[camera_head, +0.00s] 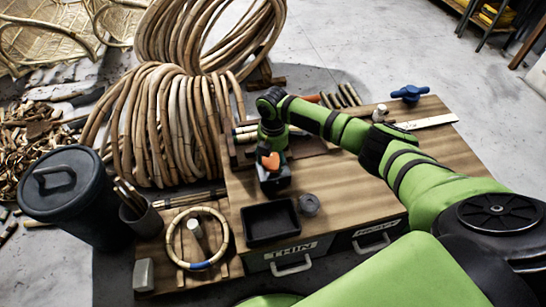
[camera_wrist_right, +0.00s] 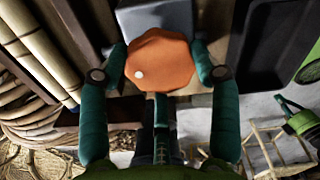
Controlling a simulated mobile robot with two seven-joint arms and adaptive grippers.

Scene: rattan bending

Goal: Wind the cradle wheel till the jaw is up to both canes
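The orange cradle wheel (camera_head: 271,161) shows low on my right gripper in the head view, above a dark block on the wooden bench. In the right wrist view the wheel (camera_wrist_right: 160,62) is a rounded orange knob with a pale dot, with a grey block behind it. My right gripper (camera_wrist_right: 160,58) has its two green fingers at opposite sides of the wheel, seemingly touching it. Pale canes (camera_wrist_right: 38,45) lie side by side left of the gripper in the wrist view; their ends (camera_head: 245,130) show beside my wrist in the head view. I cannot make out the jaw. My left gripper is out of view.
A black tray (camera_head: 270,222) and a small grey cylinder (camera_head: 309,204) stand on the bench's near side. A blue clamp-like tool (camera_head: 410,93) and a pale ruler (camera_head: 427,122) lie at the right. Large cane coils (camera_head: 160,125) stand left, behind a dark bin (camera_head: 75,190).

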